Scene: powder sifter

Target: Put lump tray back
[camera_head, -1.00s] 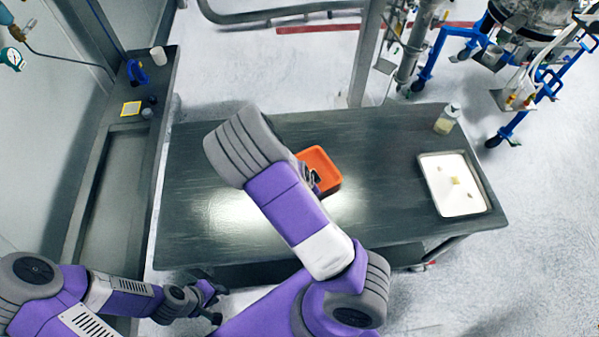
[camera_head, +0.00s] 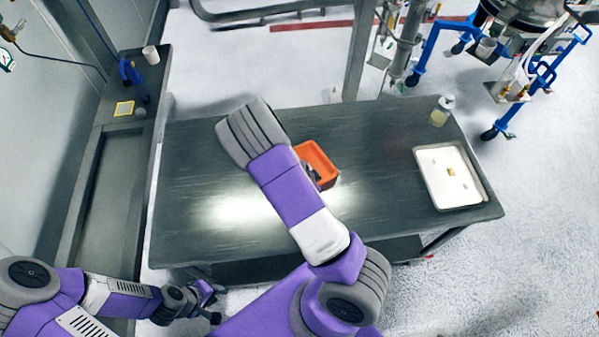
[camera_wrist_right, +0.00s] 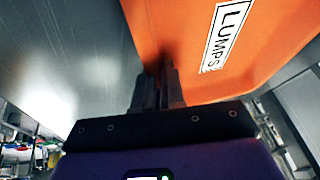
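The orange lump tray (camera_head: 318,158) is over the middle of the dark table, partly hidden by my right arm. In the right wrist view its orange wall (camera_wrist_right: 270,35) carries a white "LUMPS" label. My right gripper (camera_wrist_right: 158,85) is at the tray's edge, its fingers close together on the wall. The right fingertips are mostly hidden in the head view. I cannot tell whether the tray rests on the table. My left gripper (camera_head: 212,304) is open and empty, low at the left, in front of the table's near edge.
A white tray (camera_head: 432,190) with small pieces in it lies at the table's right end. A capped jar (camera_head: 442,111) stands behind it. A side counter (camera_head: 80,215) runs along the left wall. The table's left part is clear.

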